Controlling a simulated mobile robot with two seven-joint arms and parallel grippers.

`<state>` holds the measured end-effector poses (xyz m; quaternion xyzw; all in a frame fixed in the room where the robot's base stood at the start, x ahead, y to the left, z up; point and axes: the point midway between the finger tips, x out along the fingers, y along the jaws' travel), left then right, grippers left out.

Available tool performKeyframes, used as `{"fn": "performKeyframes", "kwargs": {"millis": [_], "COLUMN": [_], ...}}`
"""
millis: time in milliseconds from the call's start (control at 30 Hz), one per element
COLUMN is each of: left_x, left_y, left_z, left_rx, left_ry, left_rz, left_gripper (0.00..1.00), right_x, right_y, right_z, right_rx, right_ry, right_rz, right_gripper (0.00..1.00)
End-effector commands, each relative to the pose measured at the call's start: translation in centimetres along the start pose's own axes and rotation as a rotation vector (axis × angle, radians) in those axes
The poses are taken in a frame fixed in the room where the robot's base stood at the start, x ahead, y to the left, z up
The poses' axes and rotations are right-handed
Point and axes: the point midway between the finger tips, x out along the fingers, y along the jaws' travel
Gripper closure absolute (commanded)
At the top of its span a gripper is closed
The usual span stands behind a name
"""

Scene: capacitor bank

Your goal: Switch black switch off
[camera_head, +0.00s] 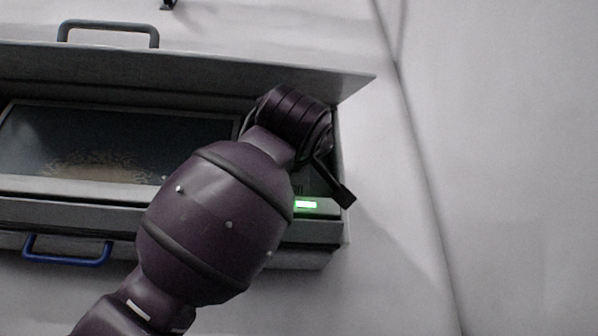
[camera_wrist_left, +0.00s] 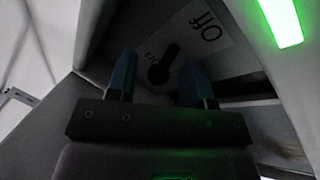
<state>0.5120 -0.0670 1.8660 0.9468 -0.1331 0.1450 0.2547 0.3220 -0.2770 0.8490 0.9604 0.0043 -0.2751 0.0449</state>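The black switch (camera_wrist_left: 161,70) sits on a light label plate (camera_wrist_left: 196,42) with the words "Off" and "on", in the left wrist view. Which word its lever points to is hard to tell. My left gripper (camera_wrist_left: 158,63) is open, its two bluish fingers apart with the switch showing between them. I cannot tell whether they touch it. In the head view my left arm covers the switch, and only part of my left gripper (camera_head: 338,186) shows at the right end of the box. My right gripper is not in view.
The grey box (camera_head: 120,220) has its lid (camera_head: 200,72) raised, with a grey handle (camera_head: 108,26) above and a blue handle (camera_head: 67,258) below. A dark panel (camera_head: 60,135) lies inside. A green light (camera_head: 306,205) glows near the gripper. The wall at right is clear.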

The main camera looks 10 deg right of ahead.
Motion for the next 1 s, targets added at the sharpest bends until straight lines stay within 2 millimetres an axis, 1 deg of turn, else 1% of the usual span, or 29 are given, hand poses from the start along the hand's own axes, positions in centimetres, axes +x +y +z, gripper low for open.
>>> {"fn": "performKeyframes", "kwargs": {"millis": [33, 200, 267, 300, 600, 967, 1000], "left_x": [0.0, 0.0, 0.0, 0.0, -0.2, -0.2, -0.2], "left_y": [0.0, 0.0, 0.0, 0.0, -0.3, -0.1, -0.1], "left_z": [0.0, 0.0, 0.0, 0.0, 0.6, 0.4, 0.4], "left_rx": [0.000, 0.000, 0.000, 0.000, 0.016, 0.022, 0.022], "left_ry": [0.000, 0.000, 0.000, 0.000, 0.083, 0.104, 0.104], "left_rz": [0.000, 0.000, 0.000, 0.000, 0.054, 0.067, 0.067], "left_gripper": [0.61, 0.87, 0.96, 0.99, 0.99, 0.99, 0.72], "right_x": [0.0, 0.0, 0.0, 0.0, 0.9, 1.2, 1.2], "right_y": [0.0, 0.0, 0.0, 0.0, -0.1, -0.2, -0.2], "right_z": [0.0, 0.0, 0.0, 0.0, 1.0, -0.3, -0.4], "right_rx": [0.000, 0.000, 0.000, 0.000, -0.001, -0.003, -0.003], "right_ry": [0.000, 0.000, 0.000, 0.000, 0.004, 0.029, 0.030], "right_rz": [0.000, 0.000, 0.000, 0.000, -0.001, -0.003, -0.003], "right_gripper": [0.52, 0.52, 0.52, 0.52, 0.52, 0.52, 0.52]}}
